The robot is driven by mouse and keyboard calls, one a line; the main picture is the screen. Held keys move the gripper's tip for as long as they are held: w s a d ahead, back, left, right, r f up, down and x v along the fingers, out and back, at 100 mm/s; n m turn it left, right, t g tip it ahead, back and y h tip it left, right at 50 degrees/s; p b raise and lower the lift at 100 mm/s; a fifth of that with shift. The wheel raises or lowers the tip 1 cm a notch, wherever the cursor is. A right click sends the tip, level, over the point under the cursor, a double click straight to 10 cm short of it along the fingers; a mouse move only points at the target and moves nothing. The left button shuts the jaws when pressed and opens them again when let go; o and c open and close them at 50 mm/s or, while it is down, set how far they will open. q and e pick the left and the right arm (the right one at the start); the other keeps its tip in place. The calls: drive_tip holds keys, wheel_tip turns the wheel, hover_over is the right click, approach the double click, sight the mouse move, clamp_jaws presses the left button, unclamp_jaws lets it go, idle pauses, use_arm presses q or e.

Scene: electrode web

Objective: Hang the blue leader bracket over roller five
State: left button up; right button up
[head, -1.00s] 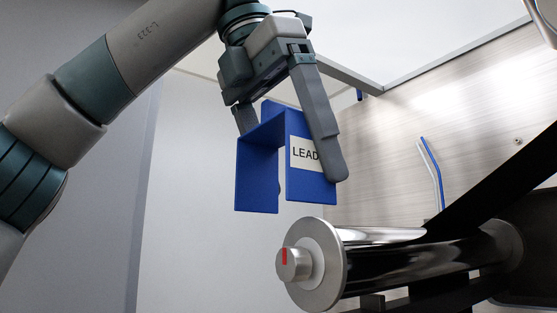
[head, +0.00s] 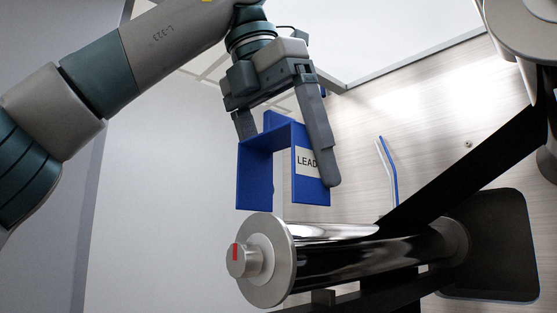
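The blue leader bracket (head: 257,181) is an upside-down U shape with a white label reading "LEAD", partly covered by a finger. My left gripper (head: 283,150) is shut on it, one finger on each side, and holds it upright with its opening down. The bracket hangs just above a shiny metal roller (head: 335,233) with a round end flange and a red mark on its knob. Whether that roller is number five does not show. A small gap appears between bracket and roller. My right gripper is not in view.
A black web (head: 470,165) runs from the roller up to the right, towards another roller (head: 520,25) at the top right corner. A dark recess (head: 497,245) is in the wall at right. Blue and white tubes (head: 388,170) run down the wall.

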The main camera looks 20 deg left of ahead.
use_arm(q)
drive_tip(key=shift+w+d, duration=0.2)
drive_tip(key=shift+w, duration=0.1)
drive_tip(key=shift+f, duration=0.35)
drive_tip(key=shift+f+b, duration=3.65)
drive_tip(key=shift+f, duration=0.75)
drive_tip(key=o, duration=1.1)
